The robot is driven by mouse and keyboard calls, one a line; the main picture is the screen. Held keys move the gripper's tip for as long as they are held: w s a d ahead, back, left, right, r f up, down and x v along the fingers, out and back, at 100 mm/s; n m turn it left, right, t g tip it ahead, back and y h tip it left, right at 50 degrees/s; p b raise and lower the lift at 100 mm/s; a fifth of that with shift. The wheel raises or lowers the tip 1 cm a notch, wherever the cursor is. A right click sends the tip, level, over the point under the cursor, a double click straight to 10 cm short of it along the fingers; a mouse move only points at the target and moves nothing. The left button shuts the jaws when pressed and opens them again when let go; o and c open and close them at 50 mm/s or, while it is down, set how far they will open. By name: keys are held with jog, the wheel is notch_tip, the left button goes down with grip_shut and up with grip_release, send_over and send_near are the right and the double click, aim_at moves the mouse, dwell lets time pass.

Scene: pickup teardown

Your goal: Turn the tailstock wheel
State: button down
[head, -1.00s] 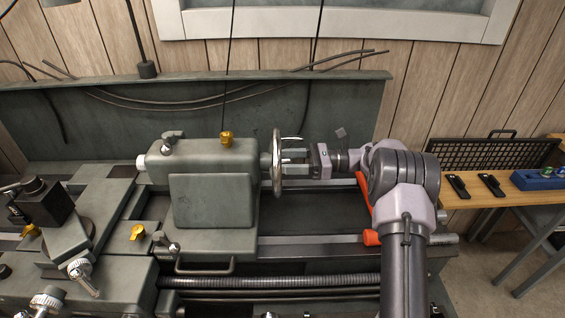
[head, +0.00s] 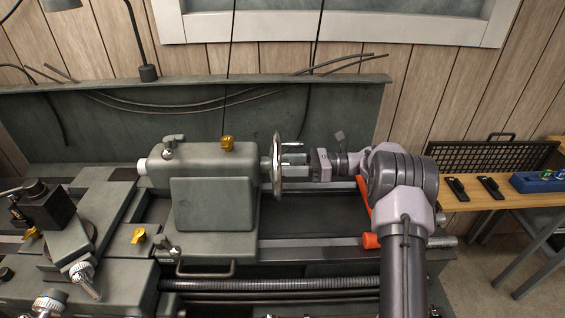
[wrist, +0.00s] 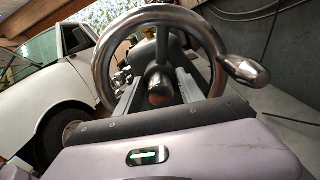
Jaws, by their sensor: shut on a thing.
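The tailstock wheel (head: 277,176) is a shiny metal handwheel, seen nearly edge-on at the right end of the grey-green tailstock (head: 212,200). In the wrist view its round rim (wrist: 101,62) is face-on, with a crank handle (wrist: 243,70) sticking out at the right. My gripper (head: 293,160) reaches in from the right, level with the wheel's middle. It is shut on the wheel at its centre, around the hub (wrist: 160,90). The exact finger contact is partly hidden.
The lathe bed rail (head: 315,243) runs below my arm. A backsplash (head: 345,112) with loose cables stands behind. The tool post (head: 45,208) is at left. A wooden bench (head: 520,197) with small tools is at right. A white vehicle (wrist: 45,80) shows in the wrist view.

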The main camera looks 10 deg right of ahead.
jog(key=shift+r+m+p, duration=0.2)
jog(key=shift+m+p, duration=0.95)
jog(key=shift+m, duration=0.05)
jog(key=m+p, duration=0.2)
jog(key=m, duration=0.2)
jog(key=shift+f, duration=0.1)
jog(key=m+p, duration=0.1)
jog(key=m, duration=0.3)
jog(key=shift+w+f+p, duration=0.1)
jog(key=shift+p, duration=0.25)
jog(key=m, duration=0.3)
jog(key=shift+m+p, duration=0.3)
jog(key=shift+p, duration=0.1)
jog(key=m, duration=0.3)
jog(key=shift+f+m, duration=0.1)
jog(key=shift+m, duration=0.2)
jog(key=m+p, duration=0.1)
jog(key=m, duration=0.2)
jog(key=shift+m, duration=0.4)
jog(key=m, duration=0.3)
jog(key=shift+f, duration=0.1)
jog(key=shift+m+p, duration=0.3)
jog(key=shift+m, duration=1.7)
